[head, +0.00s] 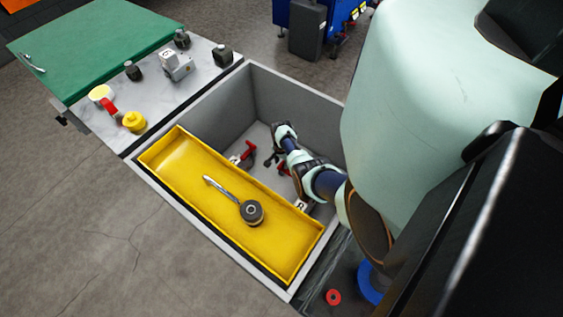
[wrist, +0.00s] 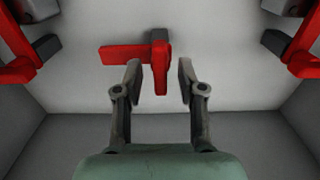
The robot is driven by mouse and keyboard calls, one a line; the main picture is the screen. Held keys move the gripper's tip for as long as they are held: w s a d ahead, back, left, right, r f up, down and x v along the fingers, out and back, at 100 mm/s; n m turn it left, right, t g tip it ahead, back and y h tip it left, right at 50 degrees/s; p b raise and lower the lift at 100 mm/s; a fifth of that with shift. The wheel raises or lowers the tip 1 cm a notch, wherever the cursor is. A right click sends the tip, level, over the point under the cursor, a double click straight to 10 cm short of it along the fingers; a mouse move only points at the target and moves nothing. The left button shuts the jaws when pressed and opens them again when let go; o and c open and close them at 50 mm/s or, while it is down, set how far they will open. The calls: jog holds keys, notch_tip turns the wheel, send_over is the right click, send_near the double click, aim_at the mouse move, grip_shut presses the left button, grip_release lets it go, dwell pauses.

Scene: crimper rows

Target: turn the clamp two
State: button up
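In the wrist view a red clamp (wrist: 160,66) with a dark grey pivot sits on the pale wall, one red arm reaching left and one pointing down. My gripper (wrist: 159,82) is open, its two fingers on either side of the downward arm, with a gap showing on each side. Parts of other red clamps show at the left edge (wrist: 18,55) and right edge (wrist: 290,55). In the head view my gripper (head: 271,158) is down inside the grey bin (head: 225,112), near a red clamp (head: 243,156). No clamp numbers are readable.
A yellow tray (head: 185,165) spans the bin's front, with a long-handled round-headed tool (head: 251,212) in it. Bin walls enclose my gripper.

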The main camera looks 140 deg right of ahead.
aim_at(282, 163)
jog(key=shift+r, duration=0.1)
notch_tip(282, 163, up, 12)
dwell(0.5)
dwell(0.5)
